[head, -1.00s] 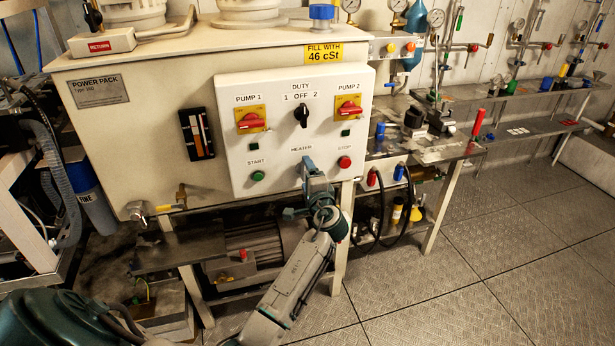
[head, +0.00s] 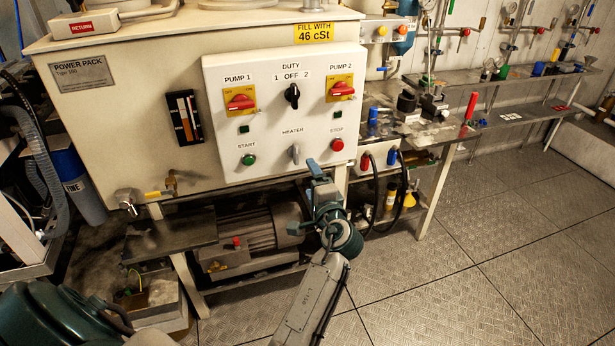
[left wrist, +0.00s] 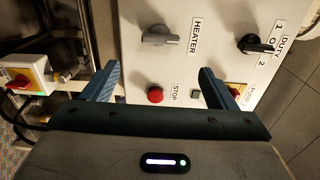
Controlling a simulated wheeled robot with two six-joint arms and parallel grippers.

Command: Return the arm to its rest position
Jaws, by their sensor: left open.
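My left arm comes up from the bottom of the head view. Its left gripper (head: 314,168) is just below and right of the grey heater knob (head: 295,153), in front of the lower edge of the white control panel (head: 262,125). In the left wrist view my left gripper (left wrist: 160,82) has its two blue fingers wide apart with nothing between them held. The heater knob (left wrist: 158,36) stands ahead of the fingers, apart from them. My right gripper is not in view.
The panel also carries a red stop button (head: 337,145), a green start button (head: 249,160) and the duty knob (head: 292,95). A motor (head: 250,235) lies under the cabinet. A bench (head: 440,130) with tools stands to the right. The floor (head: 480,250) there is clear.

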